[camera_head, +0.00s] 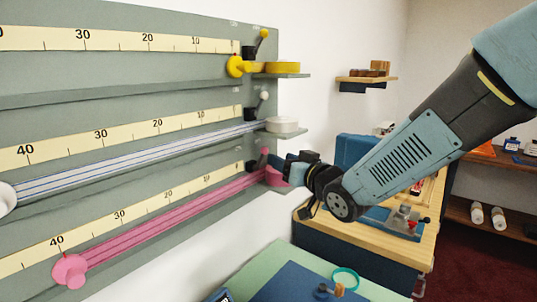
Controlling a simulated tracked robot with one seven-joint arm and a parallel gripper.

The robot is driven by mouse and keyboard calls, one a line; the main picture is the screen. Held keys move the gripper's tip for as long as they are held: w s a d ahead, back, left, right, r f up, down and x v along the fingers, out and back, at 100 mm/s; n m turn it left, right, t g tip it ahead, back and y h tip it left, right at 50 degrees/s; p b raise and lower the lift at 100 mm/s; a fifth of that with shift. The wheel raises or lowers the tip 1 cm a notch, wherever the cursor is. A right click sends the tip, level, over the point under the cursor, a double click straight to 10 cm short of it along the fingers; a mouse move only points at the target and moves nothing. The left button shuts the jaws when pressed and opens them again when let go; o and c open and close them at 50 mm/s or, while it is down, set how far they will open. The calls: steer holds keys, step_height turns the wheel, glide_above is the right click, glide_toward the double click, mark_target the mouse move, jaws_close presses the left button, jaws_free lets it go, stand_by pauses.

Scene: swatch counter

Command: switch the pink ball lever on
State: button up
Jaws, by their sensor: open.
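The pink ball lever (264,157) is at the right end of the lowest ruler row on the grey-green panel. Only a small part of it shows, beside my gripper, and I cannot tell its position. My gripper (272,160) reaches in from the right and is open at the lever, close to the pink holder (277,178). I cannot tell whether the fingers touch the lever. A pink ribbon (165,218) runs along this row to a round pink end piece (69,270) at lower left.
Above are a white-ball lever (264,96) with a white holder (283,125) and a yellow-ball lever (263,34) with a yellow holder (283,67). A wooden bench (412,250) with a blue case (357,155) stands behind my arm. A green-edged table (257,272) is below.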

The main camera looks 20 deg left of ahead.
mark_target(267, 152)
steer(key=x, duration=0.7)
steer(key=shift+c, duration=0.4)
jaws_close()
